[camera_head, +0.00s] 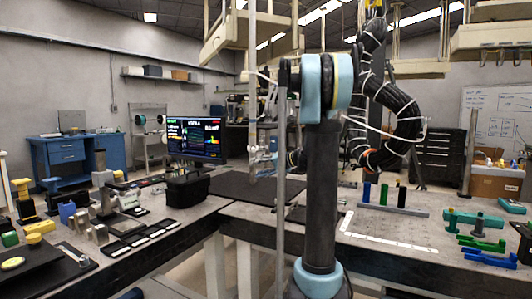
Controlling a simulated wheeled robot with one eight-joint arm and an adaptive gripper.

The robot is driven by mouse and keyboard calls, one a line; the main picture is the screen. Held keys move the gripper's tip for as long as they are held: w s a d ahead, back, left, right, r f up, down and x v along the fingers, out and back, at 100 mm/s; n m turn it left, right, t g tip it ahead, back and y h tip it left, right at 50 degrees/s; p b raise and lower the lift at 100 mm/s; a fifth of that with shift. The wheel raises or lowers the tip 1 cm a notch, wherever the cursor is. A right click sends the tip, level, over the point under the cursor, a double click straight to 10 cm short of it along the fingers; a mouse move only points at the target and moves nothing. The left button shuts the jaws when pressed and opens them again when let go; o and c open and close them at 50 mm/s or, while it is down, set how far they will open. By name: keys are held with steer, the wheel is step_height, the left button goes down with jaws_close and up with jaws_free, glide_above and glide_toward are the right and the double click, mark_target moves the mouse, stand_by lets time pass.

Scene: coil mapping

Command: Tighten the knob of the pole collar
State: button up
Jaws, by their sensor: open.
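A thin pale pole (252,60) hangs or stands upright left of centre, behind my arm. I cannot make out a knob. My arm rises through the middle of the view with light blue joints and hides what is directly behind it. I cannot make out my gripper's fingers.
A workbench (190,215) on the left carries blocks, a black toolbox (188,190) and a monitor (195,138). A bench on the right holds coloured pegs on a bar (395,208), a white marked strip (385,238) and green parts (485,243). Wooden frames hang overhead.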

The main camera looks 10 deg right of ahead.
steer(key=w+d+r+m+t+y, duration=0.1)
steer(key=w+d+t, duration=0.15)
steer(key=w, duration=0.35)
steer(key=w+d+r+t+y, duration=0.1)
steer(key=w+d, duration=0.3)
steer(key=w, duration=0.1)
steer(key=m+t+y, duration=0.2)
steer(key=t, duration=0.1)
glide_toward(267, 148)
steer(key=x, duration=0.3)
steer(key=w+x, duration=0.1)
steer(key=x, duration=0.7)
steer(key=shift+w+d+f, duration=0.2)
steer(key=shift+d+f, duration=0.2)
steer(key=c, duration=1.1)
steer(key=shift+o, duration=0.2)
steer(key=shift+a, duration=0.1)
